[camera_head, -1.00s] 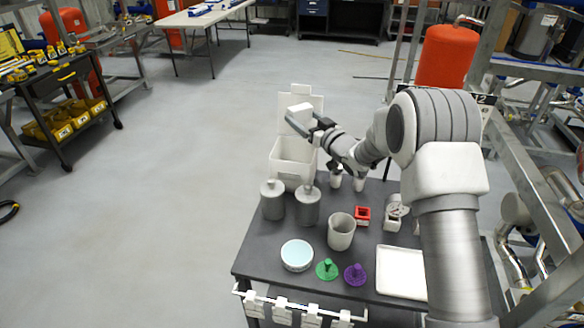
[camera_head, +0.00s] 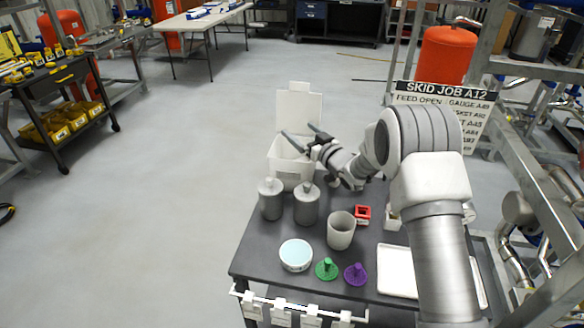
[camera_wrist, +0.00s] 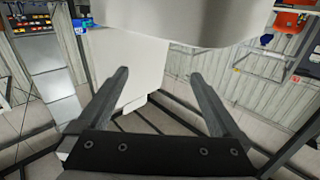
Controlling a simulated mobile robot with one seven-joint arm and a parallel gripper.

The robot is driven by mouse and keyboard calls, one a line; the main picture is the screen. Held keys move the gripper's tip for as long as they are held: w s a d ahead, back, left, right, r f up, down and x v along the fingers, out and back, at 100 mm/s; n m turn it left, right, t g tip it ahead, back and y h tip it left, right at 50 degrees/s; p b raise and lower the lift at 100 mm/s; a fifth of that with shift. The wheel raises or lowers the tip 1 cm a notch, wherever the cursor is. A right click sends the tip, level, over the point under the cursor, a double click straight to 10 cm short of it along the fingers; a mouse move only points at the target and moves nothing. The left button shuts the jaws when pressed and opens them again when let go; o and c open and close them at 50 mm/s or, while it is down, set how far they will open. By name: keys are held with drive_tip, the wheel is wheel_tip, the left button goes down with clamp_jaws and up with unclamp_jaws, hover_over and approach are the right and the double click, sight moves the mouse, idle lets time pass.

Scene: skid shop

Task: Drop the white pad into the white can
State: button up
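The white can (camera_head: 291,181) stands at the back left of the dark table, with its lid (camera_head: 299,107) raised behind the opening. My gripper (camera_head: 299,130) is just above the can's opening, in front of the raised lid. Its two fingers are spread apart with nothing between them. The wrist view also shows the open fingers (camera_wrist: 160,75), with the lid (camera_wrist: 127,65) beyond them and a large white surface across the top whose identity I cannot tell for sure. The white pad is not visible in either current view; the can's inside is mostly hidden.
Two grey lidded canisters (camera_head: 306,206) stand just in front of the can. A pale cup (camera_head: 341,232), a red square piece (camera_head: 362,213), a round dish (camera_head: 296,255), green (camera_head: 327,268) and purple (camera_head: 355,274) knobbed pieces and a white tray (camera_head: 396,270) fill the table.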

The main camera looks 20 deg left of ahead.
drive_tip(key=shift+s+d, duration=0.1)
drive_tip(key=b+v, duration=0.1)
drive_tip(key=v, duration=1.6)
